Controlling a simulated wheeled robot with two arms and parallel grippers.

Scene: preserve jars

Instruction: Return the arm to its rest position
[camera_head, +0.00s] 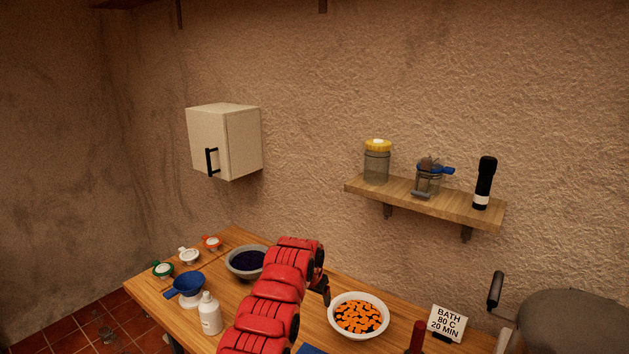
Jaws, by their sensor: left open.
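My red left arm reaches from the bottom edge over the wooden table. Its dark left gripper (324,291) hangs at the arm's far end, pointing down. It is open, with nothing seen in it, and is just left of the white bowl of orange pieces (358,316). The arm partly hides the grey bowl of dark contents (246,262) and the table behind it. My right gripper is not in view.
A sign (447,323) and large pot (570,322) are at right.

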